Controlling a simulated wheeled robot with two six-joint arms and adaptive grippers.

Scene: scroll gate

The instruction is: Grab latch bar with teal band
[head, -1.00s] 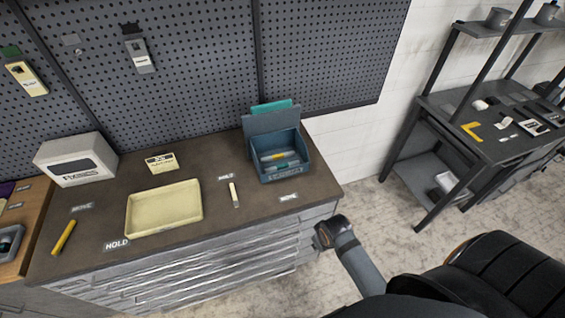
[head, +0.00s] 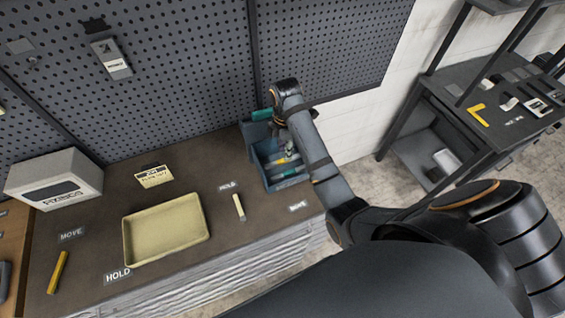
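A blue-grey open bin (head: 290,182) stands at the right end of the bench top. It holds several small bars (head: 287,165), some with coloured bands. Teal shows among them, but my arm partly covers the bin and I cannot tell which bar bears the teal band. My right gripper (head: 290,150) points down at the bin, over or among the bars. Its fingers are small and partly hidden, so I cannot tell whether it is open or touching a bar. My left gripper is not in view.
A pale yellow tray (head: 165,228) lies mid-bench. A small pale bar (head: 239,208) lies between tray and bin, and a yellow bar (head: 58,272) lies at left. A white box (head: 55,180) stands at the back left. Pegboard (head: 190,70) rises behind.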

